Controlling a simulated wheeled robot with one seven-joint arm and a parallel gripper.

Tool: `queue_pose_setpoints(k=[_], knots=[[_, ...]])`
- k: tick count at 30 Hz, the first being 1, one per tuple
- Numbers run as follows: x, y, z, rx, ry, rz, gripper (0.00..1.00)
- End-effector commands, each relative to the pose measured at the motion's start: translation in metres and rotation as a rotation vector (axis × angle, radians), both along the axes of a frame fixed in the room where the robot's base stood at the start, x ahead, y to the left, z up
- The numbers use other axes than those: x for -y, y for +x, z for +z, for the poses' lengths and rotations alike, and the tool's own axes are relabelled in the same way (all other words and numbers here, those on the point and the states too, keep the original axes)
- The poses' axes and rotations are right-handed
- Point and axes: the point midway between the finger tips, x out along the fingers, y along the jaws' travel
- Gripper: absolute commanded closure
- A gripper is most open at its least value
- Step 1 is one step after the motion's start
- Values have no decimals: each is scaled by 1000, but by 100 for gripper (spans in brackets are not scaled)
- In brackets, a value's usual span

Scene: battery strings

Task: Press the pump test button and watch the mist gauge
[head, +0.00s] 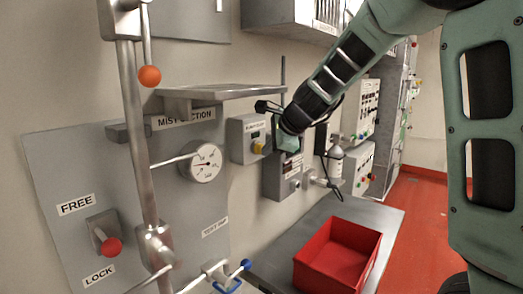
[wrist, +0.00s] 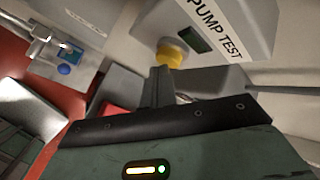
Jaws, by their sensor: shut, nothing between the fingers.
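The grey pump test box (head: 240,128) is mounted on the wall in the head view, with a yellow button (head: 258,147) on it. The button (wrist: 171,52) and the PUMP TEST label also show in the wrist view. My gripper (wrist: 160,70) is shut and empty, its fingertips close to the button; I cannot tell whether they touch it. In the head view my gripper's body is just right of the box, and its fingers are hard to make out. The round white mist gauge (head: 205,162) is left of the box, its needle too small to read exactly.
A red bin (head: 338,255) stands on the grey bench below. A grey shelf (head: 225,91) juts out above the gauge. A metal post with an orange ball (head: 149,76) and a red-knobbed FREE/LOCK lever (head: 110,245) are at left. Red floor is open at right.

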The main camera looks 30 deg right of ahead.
Motion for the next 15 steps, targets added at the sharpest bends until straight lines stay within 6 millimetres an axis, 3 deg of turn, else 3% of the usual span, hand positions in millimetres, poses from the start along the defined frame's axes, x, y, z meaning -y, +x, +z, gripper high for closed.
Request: queue_pose_setpoints(k=[15], knots=[[-2, 6, 0, 0, 0, 0, 100]])
